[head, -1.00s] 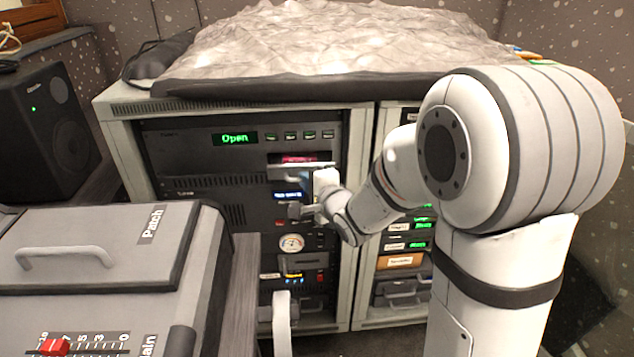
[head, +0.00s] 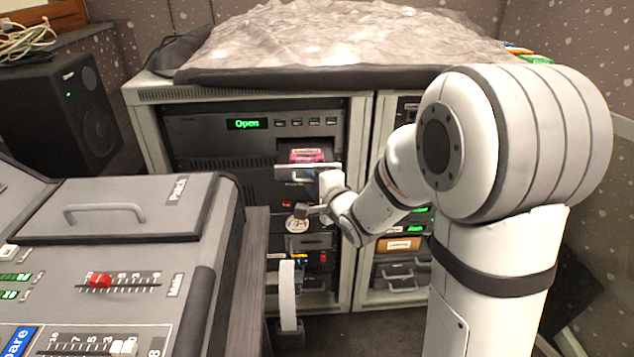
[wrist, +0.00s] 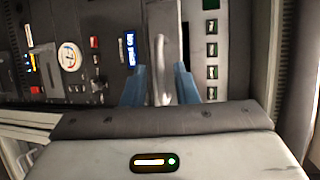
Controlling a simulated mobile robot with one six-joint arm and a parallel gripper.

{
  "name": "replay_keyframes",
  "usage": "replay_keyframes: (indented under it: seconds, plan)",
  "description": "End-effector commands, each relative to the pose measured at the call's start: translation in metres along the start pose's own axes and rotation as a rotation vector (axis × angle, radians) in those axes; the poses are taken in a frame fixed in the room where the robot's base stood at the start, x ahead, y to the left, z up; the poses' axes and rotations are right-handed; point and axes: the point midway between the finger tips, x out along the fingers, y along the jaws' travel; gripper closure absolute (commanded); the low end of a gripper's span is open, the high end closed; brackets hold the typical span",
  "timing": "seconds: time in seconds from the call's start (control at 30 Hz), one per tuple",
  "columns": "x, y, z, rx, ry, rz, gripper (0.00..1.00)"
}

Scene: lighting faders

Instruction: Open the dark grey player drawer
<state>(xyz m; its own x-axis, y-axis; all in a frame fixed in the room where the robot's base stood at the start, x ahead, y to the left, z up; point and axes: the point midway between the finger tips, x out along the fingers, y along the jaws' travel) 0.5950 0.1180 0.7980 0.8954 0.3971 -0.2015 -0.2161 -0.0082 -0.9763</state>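The dark grey player drawer (head: 294,173) stands pulled out of the left rack, below the green "Open" display. A pink-red item (head: 307,155) shows inside it. My gripper (head: 318,193) is at the right part of the drawer front, partly hiding it. In the wrist view the drawer front (wrist: 168,18) is edge-up, with its pale bar handle (wrist: 160,60) between the two blue fingers of my gripper (wrist: 160,70). The fingers stand apart, with a narrow gap visible on each side of the handle.
A mixing console (head: 130,245) fills the lower left, and a black speaker (head: 60,115) stands behind it. A draped grey cover (head: 330,45) lies on the racks. The right rack (head: 384,150) is partly behind my arm. Bare floor (head: 365,325) shows below the racks.

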Motion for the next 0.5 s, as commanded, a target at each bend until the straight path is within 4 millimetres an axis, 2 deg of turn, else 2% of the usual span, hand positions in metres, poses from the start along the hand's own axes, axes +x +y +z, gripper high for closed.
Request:
replay_keyframes:
  seconds: [0.3,0.5]
  plan:
    - [-0.003,-0.001,-0.003,0.002,0.007,-0.001,0.7]
    - [-0.03,-0.003,-0.003,0.002,0.008,-0.001,0.7]
